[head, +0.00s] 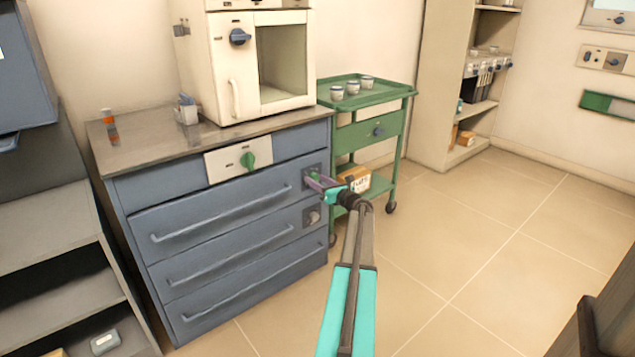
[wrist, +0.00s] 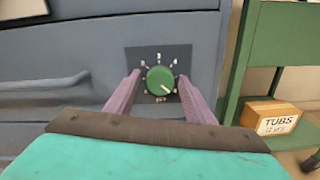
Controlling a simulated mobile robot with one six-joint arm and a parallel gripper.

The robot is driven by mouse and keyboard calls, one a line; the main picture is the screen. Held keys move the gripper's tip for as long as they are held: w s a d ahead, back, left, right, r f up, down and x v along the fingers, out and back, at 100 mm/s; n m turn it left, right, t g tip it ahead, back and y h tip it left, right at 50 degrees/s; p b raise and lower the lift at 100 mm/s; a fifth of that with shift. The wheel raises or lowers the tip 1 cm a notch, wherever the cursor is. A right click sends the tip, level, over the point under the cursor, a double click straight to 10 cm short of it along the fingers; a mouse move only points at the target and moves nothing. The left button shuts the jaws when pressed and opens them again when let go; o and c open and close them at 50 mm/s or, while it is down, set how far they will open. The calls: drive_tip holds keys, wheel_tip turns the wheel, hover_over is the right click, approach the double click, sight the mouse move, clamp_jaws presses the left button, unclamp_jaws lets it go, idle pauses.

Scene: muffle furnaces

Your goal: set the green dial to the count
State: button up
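In the wrist view a round green dial (wrist: 161,80) sits on a dark plate (wrist: 183,53) with pale numbers around it, too small to read surely. A white mark on the dial points to the lower right. My gripper (wrist: 159,75) is open, with one purple finger on each side of the dial and small gaps showing. In the head view my gripper (head: 313,181) is at the plate on the cabinet's top drawer, and hides the dial. Another green knob (head: 248,160) is on a white panel (head: 225,161) above the drawers.
A green cart (head: 362,138) stands right of the blue cabinet (head: 160,190), with three pale tubs (head: 352,88) on top. A box marked TUBS (wrist: 277,116) sits low on it. A furnace (head: 222,60) stands on the cabinet. The floor at right is clear.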

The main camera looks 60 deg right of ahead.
drive_tip(key=c, duration=0.8)
drive_tip(key=shift+c, duration=0.2)
drive_tip(key=shift+n, duration=0.4)
drive_tip(key=n+b, duration=0.1)
drive_tip(key=n, duration=0.2)
drive_tip(key=shift+f+n+b, duration=0.1)
drive_tip(key=shift+n+b, duration=0.2)
drive_tip(key=n+b, duration=0.2)
drive_tip(key=n, duration=0.2)
drive_tip(key=shift+n+b, duration=3.6)
drive_tip(key=shift+n, duration=1.1)
